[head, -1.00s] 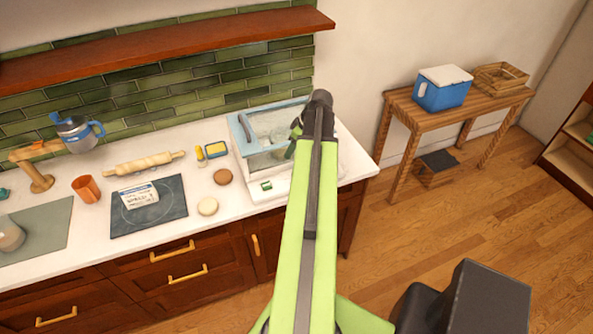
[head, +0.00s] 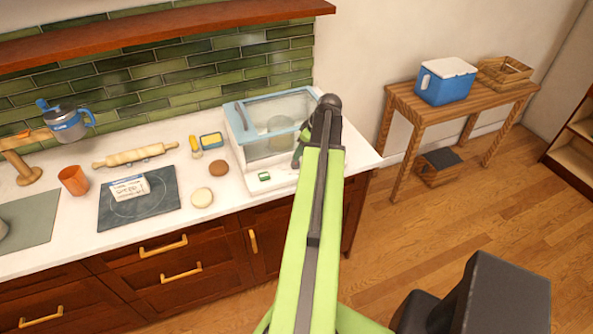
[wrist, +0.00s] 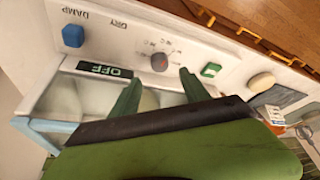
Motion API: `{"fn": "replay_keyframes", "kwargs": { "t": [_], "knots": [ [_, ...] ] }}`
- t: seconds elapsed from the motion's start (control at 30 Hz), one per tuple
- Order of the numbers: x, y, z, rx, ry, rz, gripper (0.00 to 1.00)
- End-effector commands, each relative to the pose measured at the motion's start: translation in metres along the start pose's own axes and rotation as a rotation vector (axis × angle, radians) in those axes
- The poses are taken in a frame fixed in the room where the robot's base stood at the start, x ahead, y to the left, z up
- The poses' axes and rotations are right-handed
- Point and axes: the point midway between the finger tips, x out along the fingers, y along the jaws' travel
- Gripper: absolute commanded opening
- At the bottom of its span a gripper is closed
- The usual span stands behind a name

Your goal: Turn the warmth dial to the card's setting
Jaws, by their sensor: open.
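The dark grey round dial (wrist: 159,62) sits on the white front panel of a glass-topped appliance (head: 236,128), with small marks around it. Its pointer direction is too small to tell. My gripper (wrist: 160,75) is open, its two green fingertips on either side of the dial in the picture; I cannot tell whether they touch it. In the head view my arm mostly hides the gripper and hides the dial. A white card with handwriting (head: 130,188) lies on the dark hob plate; its writing is unreadable. The display (wrist: 104,70) reads OFF.
The panel also has a blue knob (wrist: 73,36) near the words DAMP and DRY, and a green button (wrist: 210,70). Several counter items stand left of the appliance, including a cream disc (head: 201,197) and a rolling pin (head: 135,155).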

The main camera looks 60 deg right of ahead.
Motion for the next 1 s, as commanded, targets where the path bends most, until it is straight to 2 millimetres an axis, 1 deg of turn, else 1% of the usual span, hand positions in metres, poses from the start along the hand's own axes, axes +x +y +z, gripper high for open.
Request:
{"fn": "replay_keyframes", "kwargs": {
  "t": [0.03, 0.2, 0.3, 0.4, 0.63, 0.67, 1.0],
  "knots": [
    [0.023, 0.001, 0.004, -0.001, 0.000, 0.000, 0.54],
    [0.059, 0.000, 0.003, -0.002, 0.000, -0.001, 0.54],
    [0.072, 0.000, 0.002, 0.000, 0.000, 0.000, 0.54],
    [0.076, 0.000, 0.001, 0.000, 0.000, 0.000, 0.54],
    [0.074, 0.000, -0.001, 0.000, 0.000, 0.000, 0.54],
    [0.074, 0.000, -0.001, 0.000, 0.000, 0.000, 0.51],
    [0.074, 0.000, -0.001, 0.000, 0.000, 0.000, 0.07]
  ]
}}
